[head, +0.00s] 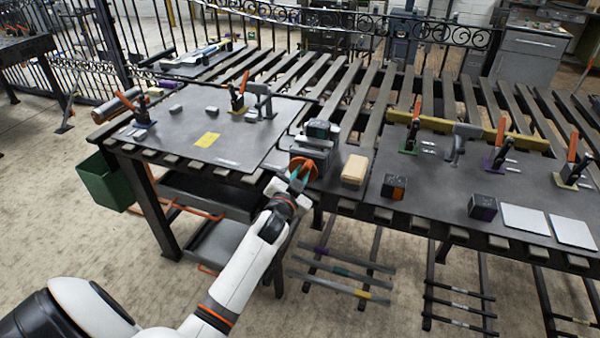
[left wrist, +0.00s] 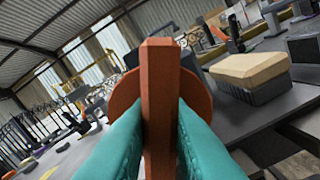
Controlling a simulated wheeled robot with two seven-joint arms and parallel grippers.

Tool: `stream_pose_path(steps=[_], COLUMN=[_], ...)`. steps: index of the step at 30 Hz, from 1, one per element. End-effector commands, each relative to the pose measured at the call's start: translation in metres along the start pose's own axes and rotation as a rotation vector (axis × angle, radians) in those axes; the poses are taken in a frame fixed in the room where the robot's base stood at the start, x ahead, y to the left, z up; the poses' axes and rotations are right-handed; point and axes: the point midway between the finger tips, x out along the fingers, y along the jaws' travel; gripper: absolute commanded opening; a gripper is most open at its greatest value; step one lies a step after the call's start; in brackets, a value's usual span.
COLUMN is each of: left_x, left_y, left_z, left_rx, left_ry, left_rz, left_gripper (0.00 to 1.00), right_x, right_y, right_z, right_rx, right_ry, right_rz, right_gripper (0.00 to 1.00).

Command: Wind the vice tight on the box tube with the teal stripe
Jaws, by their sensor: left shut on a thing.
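The grey vice (head: 312,152) stands at the front edge of the slatted bench. A dark box tube with a teal stripe (head: 319,129) sits in the top of the vice, between its jaws; I cannot tell how tightly. The vice's orange handwheel (head: 304,167) faces me. My left gripper (head: 297,180) is at the wheel with its teal fingers. In the left wrist view, the fingers (left wrist: 158,140) are shut on an upright orange handle bar (left wrist: 160,90), with the orange disc (left wrist: 192,100) behind it. My right gripper is not in view.
A tan-topped block (head: 354,169) stands close to the right of the vice. Orange-marked (head: 394,187) and purple-marked (head: 482,207) dark blocks lie further right, near two pale plates (head: 525,218). Clamps with orange handles stand on both dark plates. A green bin (head: 107,184) hangs at the left.

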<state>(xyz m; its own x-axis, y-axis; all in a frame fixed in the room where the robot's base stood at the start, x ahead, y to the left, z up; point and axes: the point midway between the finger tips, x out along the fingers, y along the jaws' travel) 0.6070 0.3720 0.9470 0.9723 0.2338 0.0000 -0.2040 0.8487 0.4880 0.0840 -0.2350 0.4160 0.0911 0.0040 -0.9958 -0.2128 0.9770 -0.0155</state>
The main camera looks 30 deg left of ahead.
Motion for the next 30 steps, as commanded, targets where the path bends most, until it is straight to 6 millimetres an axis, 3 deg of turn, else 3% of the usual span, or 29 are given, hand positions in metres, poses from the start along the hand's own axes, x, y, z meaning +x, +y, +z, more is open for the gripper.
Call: stream_pose_path(steps=[30], left_x=[-0.0005], left_y=[-0.0061], left_z=[-0.0038], left_rx=[0.967], left_ry=[0.001], left_rz=[-0.003], left_gripper=[0.00], right_x=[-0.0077], right_y=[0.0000], right_z=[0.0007], right_rx=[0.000], right_ry=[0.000], right_rz=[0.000], right_gripper=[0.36])
